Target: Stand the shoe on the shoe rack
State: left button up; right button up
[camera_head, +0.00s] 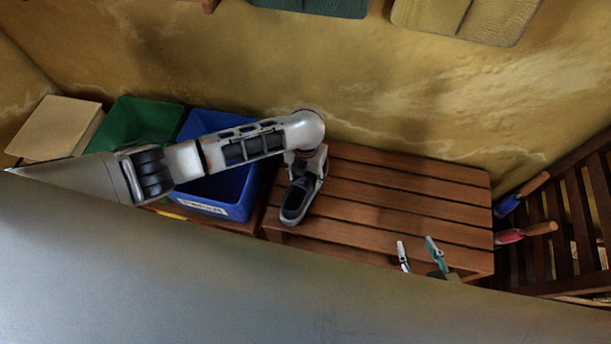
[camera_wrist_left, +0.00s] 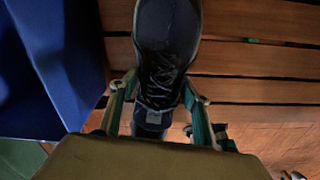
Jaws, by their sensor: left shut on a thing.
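A dark grey shoe (camera_head: 297,203) is at the left end of the slatted wooden shoe rack (camera_head: 420,190) in the head view. My left gripper (camera_head: 304,180) is shut on the shoe from above. In the left wrist view its two fingers (camera_wrist_left: 160,88) press on both sides of the dark laced shoe (camera_wrist_left: 168,28), with rack slats (camera_wrist_left: 260,60) behind. I cannot tell whether the sole touches the slats. My right gripper (camera_head: 419,254) is at the rack's front edge, its fingertips apart and nothing between them.
A blue bin (camera_head: 240,190) stands just left of the rack, with a green bin (camera_head: 140,122) and a beige box (camera_head: 62,125) beyond. Blue (camera_head: 508,204) and red (camera_head: 510,236) hand tools are at the rack's right end. The rack's middle and right slats are clear.

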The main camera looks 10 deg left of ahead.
pick_arm(q)
jog(key=shift+f, duration=0.1)
pick_arm(e)
jog(key=shift+f, duration=0.15)
pick_arm(q)
jog(key=shift+f, duration=0.4)
pick_arm(e)
jog(key=shift+s+f, duration=0.35)
jog(key=shift+f, duration=0.2)
pick_arm(q)
jog(key=shift+f, duration=0.15)
pick_arm(e)
jog(key=shift+f, duration=0.15)
pick_arm(q)
jog(key=o, duration=1.3)
pick_arm(e)
jog(key=shift+r, duration=0.2)
pick_arm(q)
notch_tip(320, 180, up, 12)
jog(key=shift+r, duration=0.1)
pick_arm(e)
jog(key=shift+f, duration=0.1)
